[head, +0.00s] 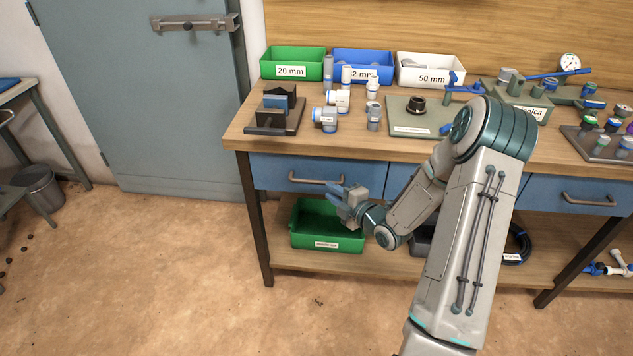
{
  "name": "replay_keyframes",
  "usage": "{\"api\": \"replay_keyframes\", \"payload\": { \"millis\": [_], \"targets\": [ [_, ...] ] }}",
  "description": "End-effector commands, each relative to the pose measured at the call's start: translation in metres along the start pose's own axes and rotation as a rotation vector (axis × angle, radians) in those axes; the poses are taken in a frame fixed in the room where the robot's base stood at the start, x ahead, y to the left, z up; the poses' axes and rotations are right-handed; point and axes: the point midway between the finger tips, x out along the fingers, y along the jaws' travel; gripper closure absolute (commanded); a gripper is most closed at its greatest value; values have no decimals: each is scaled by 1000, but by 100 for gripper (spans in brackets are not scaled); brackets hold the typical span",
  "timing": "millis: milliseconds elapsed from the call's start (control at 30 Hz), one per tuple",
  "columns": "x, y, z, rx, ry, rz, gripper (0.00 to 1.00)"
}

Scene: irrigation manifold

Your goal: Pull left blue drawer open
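The left blue drawer (267,172) is under the left end of the wooden workbench and looks shut, its front about level with the bench frame. Its grey bar handle (315,179) runs across the middle of the front. My gripper (336,190) is at the right end of this handle, with blue fingertips pointing left towards it. I cannot tell whether the fingers touch the handle or are apart from it. The finger gap is too small to make out. My arm covers part of the bench front to the right of this drawer.
A green bin (308,237) stands on the lower shelf below the drawer. Another blue drawer (567,193) is at the right. The benchtop (262,138) carries bins, fittings and a dark vise-like block (275,112). The floor (180,270) in front on the left is clear.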

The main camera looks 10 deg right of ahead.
Motion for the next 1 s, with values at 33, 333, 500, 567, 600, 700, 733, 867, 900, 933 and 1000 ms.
{"api": "replay_keyframes", "payload": {
  "millis": [33,333,500,567,600,700,733,867,900,933,1000],
  "targets": [
    [12,0,-1,1,3,2,78],
    [64,0,0,1,0,0,78],
    [77,0,0,1,-1,-1,78],
    [78,0,0,1,-1,-1,78],
    [79,0,0,1,-1,-1,78],
    [79,0,0,1,-1,-1,78],
    [79,0,0,1,-1,-1,78],
    [79,0,0,1,-1,-1,92],
    [79,0,0,1,-1,-1,100],
    [79,0,0,1,-1,-1,100],
    [79,0,0,1,-1,-1,100]
  ]
}}
